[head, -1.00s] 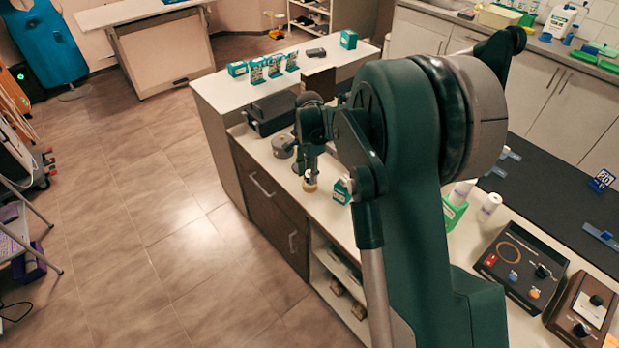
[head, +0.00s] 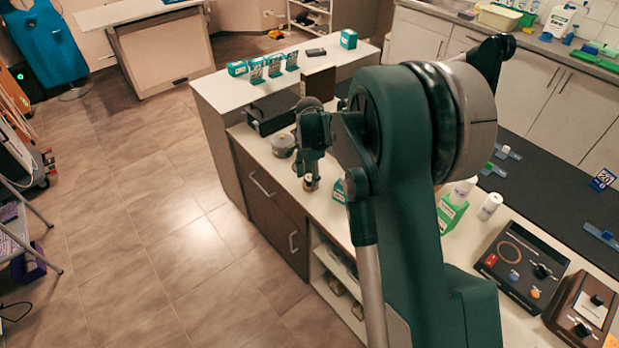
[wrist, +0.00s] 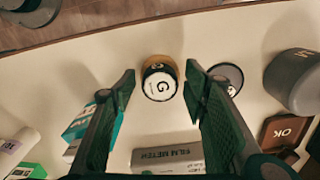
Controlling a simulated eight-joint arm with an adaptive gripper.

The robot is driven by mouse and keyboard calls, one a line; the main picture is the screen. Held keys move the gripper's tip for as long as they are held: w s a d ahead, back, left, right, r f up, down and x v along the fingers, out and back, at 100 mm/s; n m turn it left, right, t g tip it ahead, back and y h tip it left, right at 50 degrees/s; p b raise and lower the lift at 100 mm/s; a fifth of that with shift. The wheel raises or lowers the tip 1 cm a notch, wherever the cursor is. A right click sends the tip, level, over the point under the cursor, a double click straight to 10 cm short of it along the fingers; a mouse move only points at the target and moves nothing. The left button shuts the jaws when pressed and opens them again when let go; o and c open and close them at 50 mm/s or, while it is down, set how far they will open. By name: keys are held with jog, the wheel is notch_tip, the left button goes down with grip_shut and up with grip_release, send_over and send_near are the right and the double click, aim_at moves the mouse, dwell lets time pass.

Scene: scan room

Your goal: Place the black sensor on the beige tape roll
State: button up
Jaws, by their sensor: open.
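In the wrist view a small round piece (wrist: 159,83) has a white face marked G, a black rim and a tan band at its far side. I cannot tell whether this is the black sensor on the beige tape roll or a single object. My gripper (wrist: 162,77) is open, with one finger on each side of the piece and gaps between. A flat dark-rimmed disc (wrist: 229,74) lies just right of the right finger, partly hidden by it. In the head view my gripper (head: 310,176) is low over the white counter, above a small tan-sided round piece (head: 311,186).
A grey cylinder (wrist: 297,80), a brown OK block (wrist: 281,133), a grey film meter box (wrist: 168,155) and a teal box (wrist: 88,122) surround the fingers. The counter beyond the round piece is mostly clear. Control boxes (head: 521,262) stand at the right.

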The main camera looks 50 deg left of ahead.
aim_at(310, 178)
jog(key=shift+r, duration=0.1)
notch_tip(310, 178, up, 12)
jog(key=shift+p, duration=0.4)
dwell(0.5)
dwell(0.5)
jog(key=shift+r, duration=0.1)
